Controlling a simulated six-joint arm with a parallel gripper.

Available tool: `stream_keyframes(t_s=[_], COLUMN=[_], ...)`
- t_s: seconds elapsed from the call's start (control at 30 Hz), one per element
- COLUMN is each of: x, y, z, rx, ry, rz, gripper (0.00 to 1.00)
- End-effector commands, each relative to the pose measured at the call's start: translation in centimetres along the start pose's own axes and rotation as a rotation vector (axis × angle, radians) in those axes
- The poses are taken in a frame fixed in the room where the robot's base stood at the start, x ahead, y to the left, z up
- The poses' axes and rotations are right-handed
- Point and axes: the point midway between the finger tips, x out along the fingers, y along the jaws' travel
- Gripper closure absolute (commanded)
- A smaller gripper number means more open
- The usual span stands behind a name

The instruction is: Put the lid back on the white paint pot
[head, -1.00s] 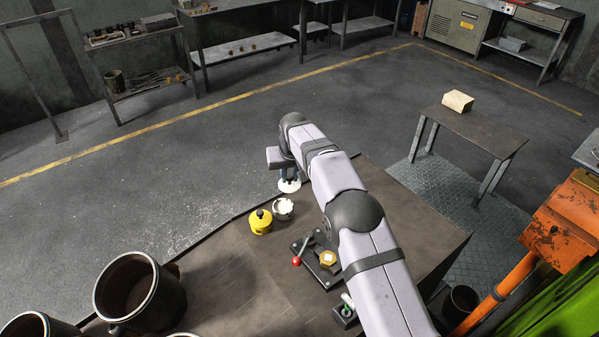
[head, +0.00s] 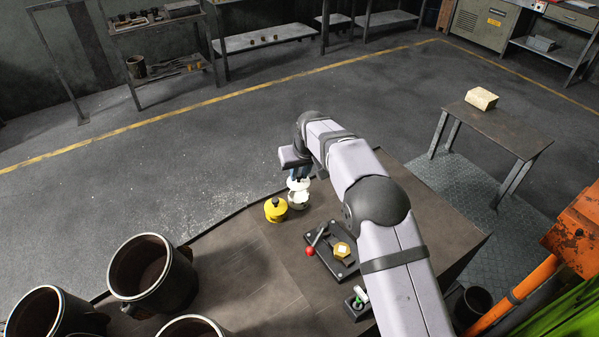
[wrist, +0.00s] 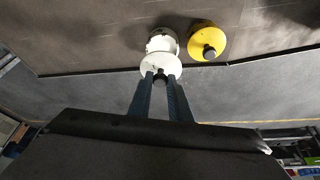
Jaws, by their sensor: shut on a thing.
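The white paint pot (head: 299,203) stands on the dark bench near its far edge, and it shows in the wrist view (wrist: 162,42). My gripper (head: 299,174) is shut on the dark knob of the round white lid (head: 297,184). In the wrist view my gripper (wrist: 160,80) holds the lid (wrist: 158,64) at the pot, overlapping part of it. In the head view the lid is over the pot's far side, not squarely centred on it. I cannot tell whether lid and pot touch.
A yellow pot (head: 275,211) with a dark knob stands just left of the white pot. A red-knobbed lever fixture (head: 330,250) sits nearer on the bench (head: 270,275). Large dark drums (head: 150,270) stand at the lower left. The floor beyond the bench is clear.

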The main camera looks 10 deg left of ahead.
Motion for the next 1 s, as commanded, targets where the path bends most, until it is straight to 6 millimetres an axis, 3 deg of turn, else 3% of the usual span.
stream_keyframes(t_s=[0.5,1.0], x=[4.0,4.6], y=[0.0,0.0], z=[1.7,1.9], rx=[0.000,0.001], ry=[-0.001,0.000], rz=[0.000,0.000], gripper=[1.00,1.00])
